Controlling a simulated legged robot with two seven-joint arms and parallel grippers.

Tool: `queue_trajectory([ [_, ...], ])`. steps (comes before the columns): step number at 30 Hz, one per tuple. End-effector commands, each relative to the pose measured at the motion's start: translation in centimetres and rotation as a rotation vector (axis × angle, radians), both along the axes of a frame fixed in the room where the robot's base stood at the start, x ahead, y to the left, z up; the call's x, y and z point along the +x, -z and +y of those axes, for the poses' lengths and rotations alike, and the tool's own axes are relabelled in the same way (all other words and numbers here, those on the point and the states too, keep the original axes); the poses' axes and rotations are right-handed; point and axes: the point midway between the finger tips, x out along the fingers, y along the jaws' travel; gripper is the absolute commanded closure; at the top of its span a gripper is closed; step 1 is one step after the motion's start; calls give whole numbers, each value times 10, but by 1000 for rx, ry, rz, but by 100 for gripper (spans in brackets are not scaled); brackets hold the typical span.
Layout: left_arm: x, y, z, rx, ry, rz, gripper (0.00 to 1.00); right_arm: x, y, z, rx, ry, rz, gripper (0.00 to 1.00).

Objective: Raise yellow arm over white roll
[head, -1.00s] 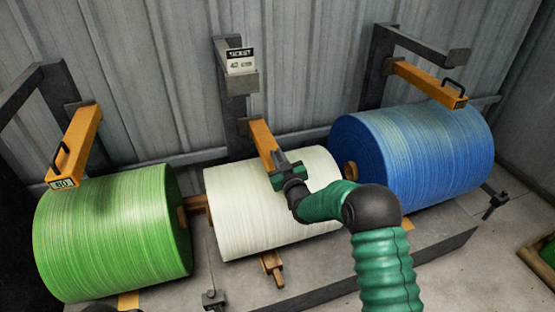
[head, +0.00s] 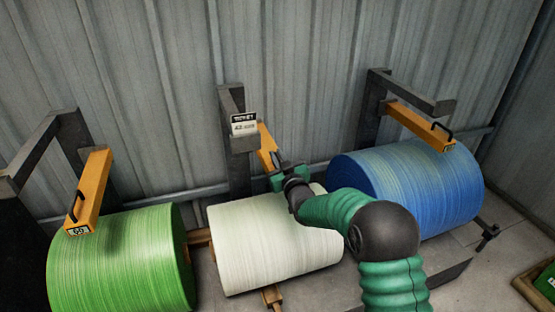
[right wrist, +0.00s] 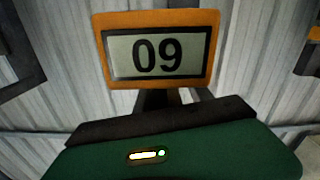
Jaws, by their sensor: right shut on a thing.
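The white roll (head: 265,245) lies on its stand in the middle of the head view. The yellow arm (head: 265,142) above it hangs from a dark post and is tilted up, its near end clear of the roll. My right gripper (head: 279,168) is shut on the near end of this arm, at its handle, which the gripper hides. In the right wrist view the arm's end plate with a "09" display (right wrist: 158,55) faces me, just beyond the green gripper body (right wrist: 200,145). My left gripper is not in view.
A green roll (head: 120,262) on the left and a blue roll (head: 410,185) on the right each have a yellow arm (head: 90,190) (head: 418,124) with a black handle. A white label card (head: 244,124) is on the middle post. A crate (head: 530,285) stands at the lower right.

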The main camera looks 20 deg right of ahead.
Motion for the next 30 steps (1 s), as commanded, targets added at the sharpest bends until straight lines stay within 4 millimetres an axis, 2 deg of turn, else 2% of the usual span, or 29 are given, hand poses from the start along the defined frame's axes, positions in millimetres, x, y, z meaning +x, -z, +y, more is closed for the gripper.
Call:
queue_trajectory([
  [1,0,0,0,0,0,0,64,1,-9,0,-1,0,-17,100],
  [6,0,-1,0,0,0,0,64,1,-10,0,-1,0,-20,100],
  [7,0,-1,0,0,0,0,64,1,-10,0,-1,0,-20,88],
  [12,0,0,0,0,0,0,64,1,-8,0,-1,0,-15,67],
  [22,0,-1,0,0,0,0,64,-2,-4,0,-1,1,-7,67],
  [26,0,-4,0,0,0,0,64,-21,-5,-2,-2,1,-6,67],
  [30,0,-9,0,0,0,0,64,-60,-5,-3,-2,2,-5,67],
])
